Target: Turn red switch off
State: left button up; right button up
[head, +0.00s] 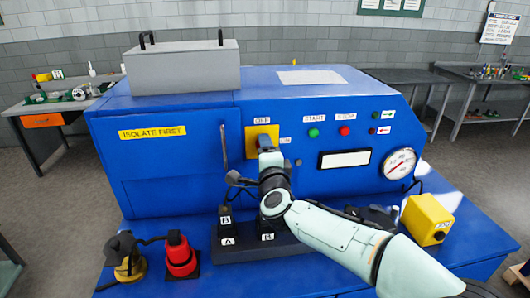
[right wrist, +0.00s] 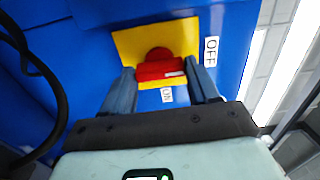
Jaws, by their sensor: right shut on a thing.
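The red switch (right wrist: 160,66) is a red rotary handle on a yellow plate (right wrist: 126,45) on the blue machine front. In the right wrist view, an ON label (right wrist: 167,95) sits by the plate's near edge and an OFF label (right wrist: 210,52) by its right edge. My right gripper (right wrist: 163,80) has its fingers on both sides of the red handle and is shut on it. In the head view the yellow plate (head: 262,134) shows, but my right gripper (head: 268,150) hides the red handle. My left gripper is not in view.
The blue machine (head: 165,165) carries a grey box (head: 180,68), START and STOP buttons and a gauge (head: 400,163). On its ledge stand a red connector (head: 180,256), a black-and-yellow one (head: 128,258), a black socket block and a yellow box (head: 427,219). A dark cable (right wrist: 45,75) hangs left of the gripper.

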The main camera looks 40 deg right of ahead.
jog(key=o, duration=1.1)
jog(key=shift+c, duration=0.2)
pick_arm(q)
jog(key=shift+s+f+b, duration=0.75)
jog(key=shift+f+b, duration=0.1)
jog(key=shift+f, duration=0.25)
pick_arm(e)
jog(key=v, duration=1.3)
jog(key=shift+s, duration=0.2)
jog(key=shift+a, duration=0.1)
